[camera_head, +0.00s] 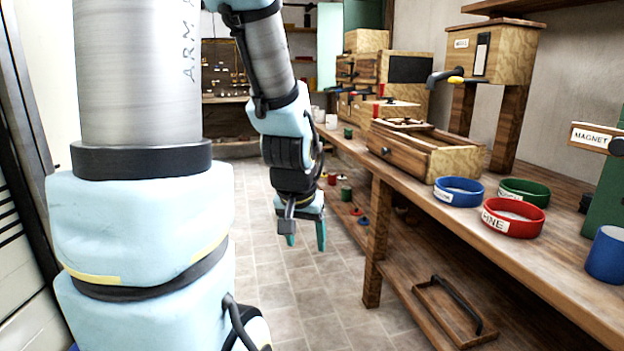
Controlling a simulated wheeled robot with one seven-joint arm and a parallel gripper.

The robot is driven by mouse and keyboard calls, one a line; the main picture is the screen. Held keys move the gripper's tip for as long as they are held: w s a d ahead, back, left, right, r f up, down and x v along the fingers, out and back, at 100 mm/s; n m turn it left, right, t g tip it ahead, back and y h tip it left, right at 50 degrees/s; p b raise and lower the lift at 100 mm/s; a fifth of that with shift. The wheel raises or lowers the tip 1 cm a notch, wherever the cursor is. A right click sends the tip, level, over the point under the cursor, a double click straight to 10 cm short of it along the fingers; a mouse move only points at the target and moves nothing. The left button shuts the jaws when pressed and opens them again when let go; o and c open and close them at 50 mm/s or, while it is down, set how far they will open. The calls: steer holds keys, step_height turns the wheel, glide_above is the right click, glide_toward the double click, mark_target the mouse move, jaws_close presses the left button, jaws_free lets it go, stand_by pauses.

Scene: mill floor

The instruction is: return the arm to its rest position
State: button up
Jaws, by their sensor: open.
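My arm fills the left of the view and bends over at the top. My gripper (306,238) hangs from it, pointing down, over the tiled floor to the left of the bench. Its two green fingers are apart, with nothing between them. It touches nothing that I can see. Part of the floor and the room behind are hidden by my arm.
A long wooden bench (558,262) runs along the right. On it are a blue ring (459,197), a red ring (514,230), a green ring (540,187), a blue cup (607,262) and a wooden drawer box (420,160). A tray (432,310) lies on the lower shelf. The floor (290,290) is clear.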

steer(key=s+a+f+n+g, duration=0.2)
steer(key=s+a+g, duration=0.15)
steer(key=a, duration=0.25)
step_height(320, 180, up, 13)
steer(key=t+p, duration=0.1)
steer(key=p, duration=1.2)
steer(key=shift+s+d+r+y, duration=0.2)
steer(key=shift+s+d+y, duration=0.1)
steer(key=shift+d+y, duration=0.1)
steer(key=shift+c, duration=0.3)
